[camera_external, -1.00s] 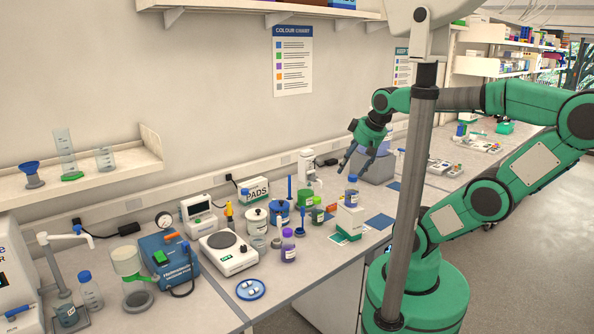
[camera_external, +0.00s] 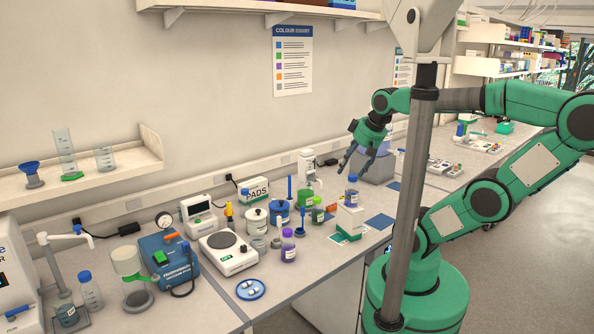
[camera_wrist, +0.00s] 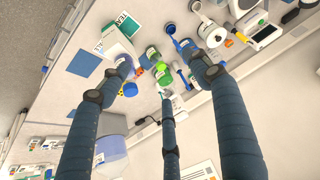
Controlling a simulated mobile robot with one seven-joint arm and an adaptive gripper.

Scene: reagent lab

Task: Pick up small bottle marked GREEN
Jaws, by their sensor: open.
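A small bottle with a green cap and green body (camera_external: 317,212) stands upright on the bench among other labware. Its label is too small to read. In the wrist view, green items (camera_wrist: 164,76) show just beyond the fingertips; I cannot tell for certain which is the bottle. My gripper (camera_external: 357,167) is open and empty, above the bench, behind and to the right of the green bottle in the outside view. Its three dark fingers (camera_wrist: 168,84) spread across the wrist view and hide parts of the bench.
A blue-capped bottle (camera_external: 352,188) stands close below my gripper. A purple-capped bottle (camera_external: 288,246), a white-and-green box (camera_external: 349,220) and a balance (camera_external: 229,252) stand nearby. A blue mat (camera_external: 380,222) lies bare at the right.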

